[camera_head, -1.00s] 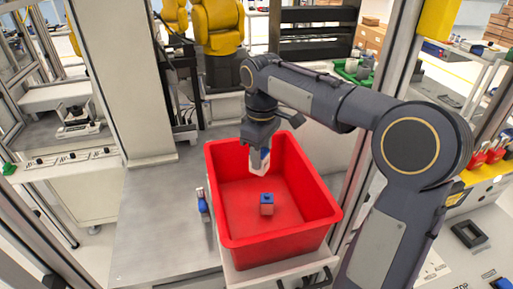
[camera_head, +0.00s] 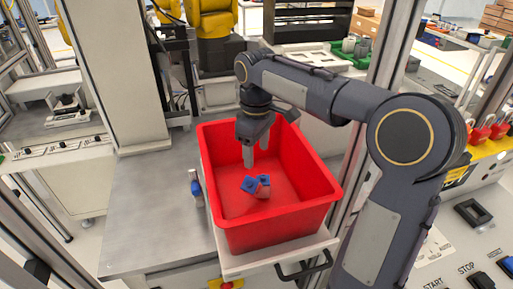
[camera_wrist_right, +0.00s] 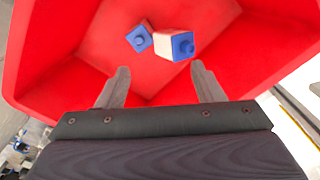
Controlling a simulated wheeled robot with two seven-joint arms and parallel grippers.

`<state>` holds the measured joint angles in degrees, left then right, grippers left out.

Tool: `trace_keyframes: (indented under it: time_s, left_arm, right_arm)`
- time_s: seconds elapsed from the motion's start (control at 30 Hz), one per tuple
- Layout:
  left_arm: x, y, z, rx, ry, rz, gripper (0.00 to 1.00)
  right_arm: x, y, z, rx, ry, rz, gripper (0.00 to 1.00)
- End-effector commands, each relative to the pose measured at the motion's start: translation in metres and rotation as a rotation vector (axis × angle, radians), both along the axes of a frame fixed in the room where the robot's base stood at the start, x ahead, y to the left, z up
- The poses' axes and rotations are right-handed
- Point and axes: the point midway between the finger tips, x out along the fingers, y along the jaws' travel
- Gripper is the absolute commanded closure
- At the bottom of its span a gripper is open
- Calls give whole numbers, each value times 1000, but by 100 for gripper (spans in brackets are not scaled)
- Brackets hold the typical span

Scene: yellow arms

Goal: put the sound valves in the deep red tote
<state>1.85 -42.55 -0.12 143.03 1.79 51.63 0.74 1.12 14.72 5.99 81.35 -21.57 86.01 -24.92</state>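The deep red tote (camera_head: 283,221) stands open on a white board at the table's edge. Two sound valves lie close together on its floor: one shows a blue cap (camera_head: 250,184), the other a pale and reddish body (camera_head: 263,190). In the right wrist view they are a blue-faced valve (camera_wrist_right: 139,38) and a pale block with a blue knobbed end (camera_wrist_right: 176,45). My right gripper (camera_head: 249,157) points down inside the tote, above and behind them. Its fingers (camera_wrist_right: 161,86) are apart and empty. My left gripper is out of view.
A black handle (camera_head: 305,268) sits in front of the tote. A metal post (camera_head: 118,75) rises behind the table on the left.

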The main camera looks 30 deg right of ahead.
Motion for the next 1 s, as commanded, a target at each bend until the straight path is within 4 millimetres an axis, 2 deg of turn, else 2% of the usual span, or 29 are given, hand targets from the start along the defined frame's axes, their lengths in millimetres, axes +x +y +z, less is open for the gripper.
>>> trace_keyframes:
  time_s: [0.23, 0.33, 0.7, 0.83, 1.0]
  left_arm:
    - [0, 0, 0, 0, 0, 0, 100]
    - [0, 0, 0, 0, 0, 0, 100]
    - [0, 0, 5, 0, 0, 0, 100]
    - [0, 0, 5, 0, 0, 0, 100]
    - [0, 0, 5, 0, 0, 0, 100]
  right_arm:
    - [0, 0, 0, 0, 0, 0, 39]
    - [0, 0, 6, 0, 0, 0, 39]
    - [1, 0, 65, 0, -2, 1, 39]
    - [0, 0, 76, 0, -2, 1, 39]
    - [0, 0, 78, 0, 0, 1, 39]
